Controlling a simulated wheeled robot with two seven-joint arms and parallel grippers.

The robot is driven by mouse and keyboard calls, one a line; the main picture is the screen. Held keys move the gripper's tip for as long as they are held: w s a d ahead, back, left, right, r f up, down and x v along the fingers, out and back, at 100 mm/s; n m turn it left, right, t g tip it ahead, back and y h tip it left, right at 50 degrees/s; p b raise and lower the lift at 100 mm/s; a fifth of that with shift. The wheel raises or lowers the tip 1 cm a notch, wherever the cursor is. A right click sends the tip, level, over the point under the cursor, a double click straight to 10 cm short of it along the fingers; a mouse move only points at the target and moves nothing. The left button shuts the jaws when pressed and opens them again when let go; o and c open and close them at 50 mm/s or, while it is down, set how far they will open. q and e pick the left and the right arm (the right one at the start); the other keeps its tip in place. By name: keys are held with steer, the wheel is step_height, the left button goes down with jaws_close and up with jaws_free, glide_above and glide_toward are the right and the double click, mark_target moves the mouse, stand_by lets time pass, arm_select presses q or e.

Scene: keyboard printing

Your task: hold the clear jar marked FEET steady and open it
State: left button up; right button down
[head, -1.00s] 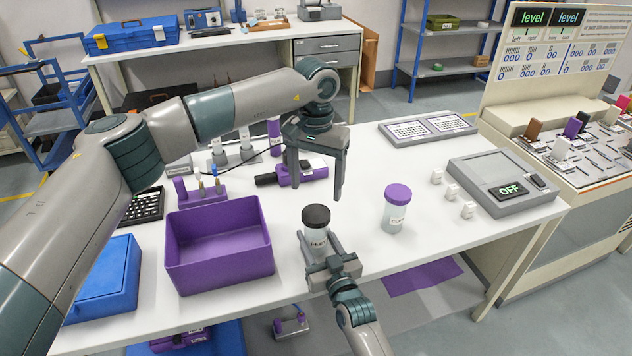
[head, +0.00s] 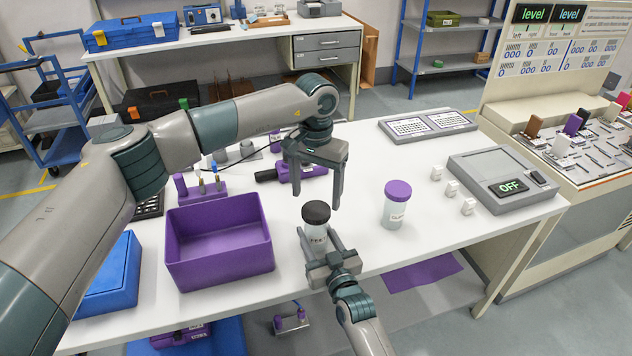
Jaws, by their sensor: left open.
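The clear jar (head: 315,236) with a black lid (head: 316,211) stands upright near the front edge of the white table; its label is small and partly hidden. My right gripper (head: 318,243) comes from the front, its fingers on both sides of the jar's body, closed on it. My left gripper (head: 317,196) is open and points down just above the black lid, a finger to each side. Nothing is between its fingers.
A second clear jar with a purple lid (head: 397,191) stands to the right. A grey device reading OFF (head: 503,180) and small white cubes (head: 452,188) are farther right.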

mark_target(316, 209)
arm_select(q)
steer(key=shift+f, duration=2.15)
